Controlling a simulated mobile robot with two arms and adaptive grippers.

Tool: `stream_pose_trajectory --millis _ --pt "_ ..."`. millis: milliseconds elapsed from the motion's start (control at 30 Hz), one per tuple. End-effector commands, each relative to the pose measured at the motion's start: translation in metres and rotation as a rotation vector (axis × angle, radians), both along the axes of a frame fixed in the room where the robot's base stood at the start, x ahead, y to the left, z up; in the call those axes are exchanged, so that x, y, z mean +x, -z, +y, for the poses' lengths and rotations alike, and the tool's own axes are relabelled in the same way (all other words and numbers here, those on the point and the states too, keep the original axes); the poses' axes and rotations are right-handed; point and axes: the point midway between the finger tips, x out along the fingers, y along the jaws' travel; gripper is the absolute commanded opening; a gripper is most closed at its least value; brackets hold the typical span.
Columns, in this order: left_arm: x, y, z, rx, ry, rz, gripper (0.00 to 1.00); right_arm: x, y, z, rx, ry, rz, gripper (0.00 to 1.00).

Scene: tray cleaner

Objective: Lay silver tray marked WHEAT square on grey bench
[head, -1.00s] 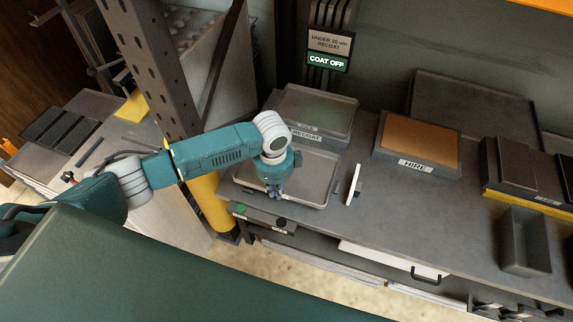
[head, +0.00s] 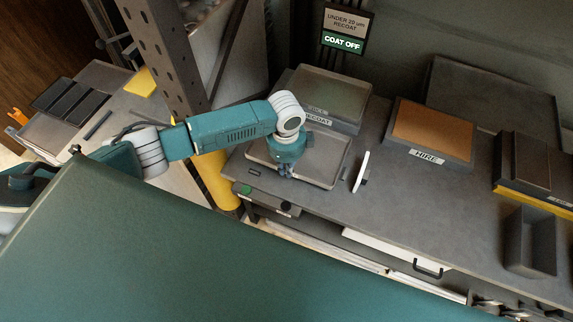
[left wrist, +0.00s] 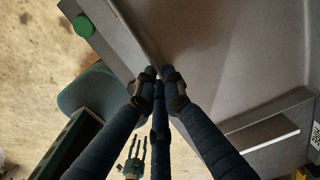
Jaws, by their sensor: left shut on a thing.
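The silver tray (head: 325,180) is shallow and grey with a raised rim. It lies over the left end of the grey bench (head: 400,205), in front of the RECOAT block. I cannot tell whether it touches the bench, and its WHEAT mark is not readable. My left gripper (head: 286,173) is shut on the tray's rim; the left wrist view shows the fingers (left wrist: 160,78) pinching it, with the tray's inside (left wrist: 225,45) to the right. A small gripper (left wrist: 133,155), apparently my right one, hangs low over the floor with its fingers apart.
The RECOAT block (head: 328,98) stands right behind the tray. The HIRE block (head: 432,132) and a dark bin (head: 530,240) are farther right. A yellow post (head: 217,183) is at the left; bare bench lies right of the disc.

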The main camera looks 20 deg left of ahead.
Motion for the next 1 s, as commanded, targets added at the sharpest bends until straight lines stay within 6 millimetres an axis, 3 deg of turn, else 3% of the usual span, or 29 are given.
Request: stream_pose_trajectory --millis 100,400,933,1000 --pt "0.002 0.013 -0.001 -0.001 0.0 -0.004 0.0 0.007 0.007 0.004 0.005 0.001 -0.011 0.4" --pt "0.002 0.037 0.0 -0.001 0.0 -0.004 0.0 0.003 0.017 0.005 0.006 0.001 -0.004 0.4" --pt "0.002 0.045 0.0 -0.001 0.0 -0.005 0.0 -0.005 0.02 0.0 0.0 0.001 0.007 0.4" --pt "0.002 0.045 0.0 -0.001 0.0 -0.005 0.2 -0.004 0.02 -0.001 -0.001 0.001 0.007 0.4"
